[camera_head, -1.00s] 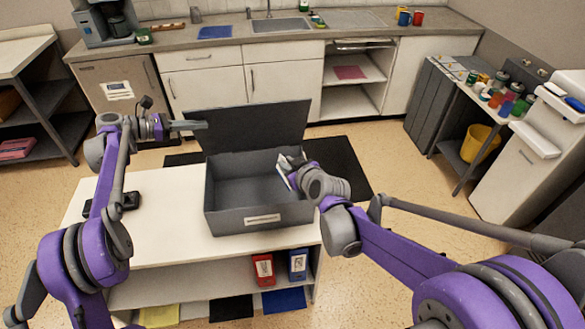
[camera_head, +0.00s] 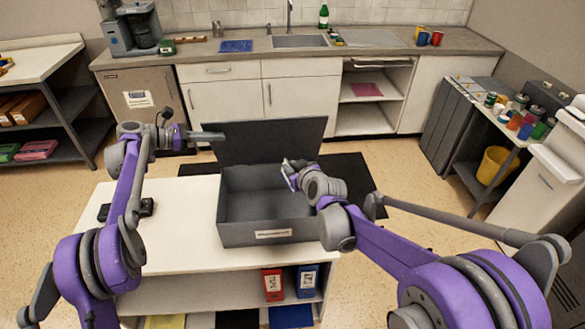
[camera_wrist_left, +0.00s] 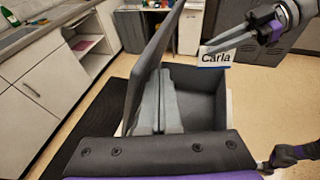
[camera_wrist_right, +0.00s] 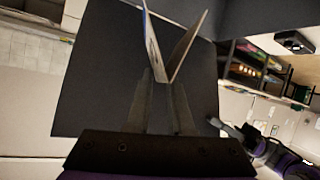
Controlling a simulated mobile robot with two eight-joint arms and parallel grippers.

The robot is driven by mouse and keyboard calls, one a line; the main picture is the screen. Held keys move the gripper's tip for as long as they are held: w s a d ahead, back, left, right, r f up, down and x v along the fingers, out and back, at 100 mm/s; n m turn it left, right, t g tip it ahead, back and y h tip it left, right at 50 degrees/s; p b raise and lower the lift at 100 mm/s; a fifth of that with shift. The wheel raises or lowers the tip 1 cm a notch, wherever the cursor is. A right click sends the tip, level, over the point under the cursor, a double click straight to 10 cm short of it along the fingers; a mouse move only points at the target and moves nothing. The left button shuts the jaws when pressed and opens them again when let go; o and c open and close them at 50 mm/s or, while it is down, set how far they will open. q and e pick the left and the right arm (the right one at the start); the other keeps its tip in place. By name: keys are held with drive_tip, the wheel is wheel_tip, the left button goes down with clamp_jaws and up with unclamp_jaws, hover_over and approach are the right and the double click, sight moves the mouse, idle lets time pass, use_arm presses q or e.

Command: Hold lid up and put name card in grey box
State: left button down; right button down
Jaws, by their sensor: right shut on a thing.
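The grey box (camera_head: 268,239) stands on the white table with its dark lid (camera_head: 272,142) raised at the back. My left gripper (camera_head: 208,136) is at the lid's left edge, and its fingers look closed together, empty, beside the lid in the left wrist view (camera_wrist_left: 160,100). My right gripper (camera_head: 294,170) is shut on the name card (camera_head: 289,176), over the right part of the box. The card reads "Carla" in the left wrist view (camera_wrist_left: 215,58) and looks like a folded tent in the right wrist view (camera_wrist_right: 160,50). The box looks empty.
The white table (camera_head: 180,225) has a small black object (camera_head: 146,207) at its left. Red (camera_head: 272,284) and blue (camera_head: 307,281) binders stand on its lower shelf. A kitchen counter (camera_head: 250,58) runs behind, and a side table with cups and cans (camera_head: 515,122) is at the right.

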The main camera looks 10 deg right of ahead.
drive_tip(key=shift+f, duration=0.1)
wheel_tip(320, 180, down, 13)
idle(2.2)
drive_tip(key=shift+f, duration=0.2)
idle(0.4)
drive_tip(key=shift+f, duration=1.9)
drive_tip(key=c, duration=0.8)
unclamp_jaws()
drive_tip(key=shift+o, duration=0.2)
drive_tip(key=shift+f, duration=0.1)
drive_tip(key=shift+s, duration=0.1)
drive_tip(key=shift+r, duration=7.6)
